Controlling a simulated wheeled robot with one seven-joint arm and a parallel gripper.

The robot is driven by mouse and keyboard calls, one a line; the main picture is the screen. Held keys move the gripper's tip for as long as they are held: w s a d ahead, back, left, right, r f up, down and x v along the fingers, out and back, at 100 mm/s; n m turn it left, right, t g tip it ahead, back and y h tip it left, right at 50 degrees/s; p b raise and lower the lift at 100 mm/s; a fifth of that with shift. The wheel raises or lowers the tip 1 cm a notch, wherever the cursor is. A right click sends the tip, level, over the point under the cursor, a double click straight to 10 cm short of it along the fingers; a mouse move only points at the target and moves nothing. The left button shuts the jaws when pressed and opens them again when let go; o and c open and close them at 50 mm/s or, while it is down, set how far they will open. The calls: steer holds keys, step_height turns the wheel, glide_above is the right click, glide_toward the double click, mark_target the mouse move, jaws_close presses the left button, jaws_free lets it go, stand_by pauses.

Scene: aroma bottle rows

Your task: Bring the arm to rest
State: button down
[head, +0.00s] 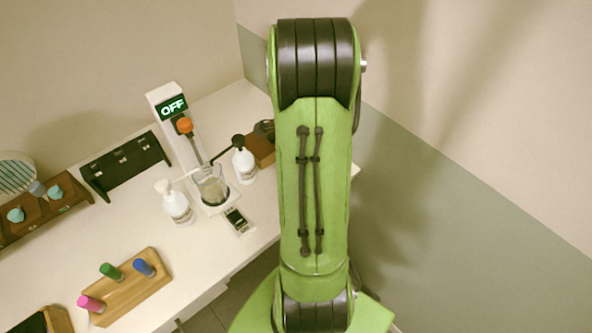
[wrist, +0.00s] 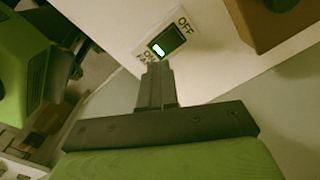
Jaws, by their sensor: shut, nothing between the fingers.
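My green arm rises through the middle of the head view and hides part of the bench behind it. My gripper does not show in the head view. In the wrist view my gripper (wrist: 157,70) is shut and empty, its fingertips pressed together. In that picture the fingertips lie just below a small rocker switch (wrist: 168,40) marked OFF on the white bench. I cannot tell whether they touch it. The switch also shows in the head view (head: 237,219), at the bench's front edge.
A stirrer stand (head: 178,125) with an OFF display holds a glass beaker (head: 211,188). A wooden rack (head: 128,287) with coloured vials stands front left, a black rack (head: 125,166) behind. The floor right of the bench looks clear.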

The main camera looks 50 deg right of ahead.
steer(key=shift+r+p, duration=0.5)
steer(key=shift+r, duration=0.4)
steer(key=w+a+r+n+t+h, duration=0.1)
steer(key=w+a+r+n+t, duration=0.2)
steer(key=a+r+n, duration=1.1)
steer(key=s+a+r+n+t, duration=0.1)
steer(key=s+a+n, duration=0.3)
steer(key=a+n, duration=0.2)
steer(key=s+a+r+n+t+y, duration=0.1)
steer(key=s+a+n, duration=0.3)
steer(key=a+n, duration=0.2)
steer(key=shift+a+r+n+t, duration=0.25)
steer(key=shift+a+n+t, duration=0.05)
steer(key=shift+a, duration=0.1)
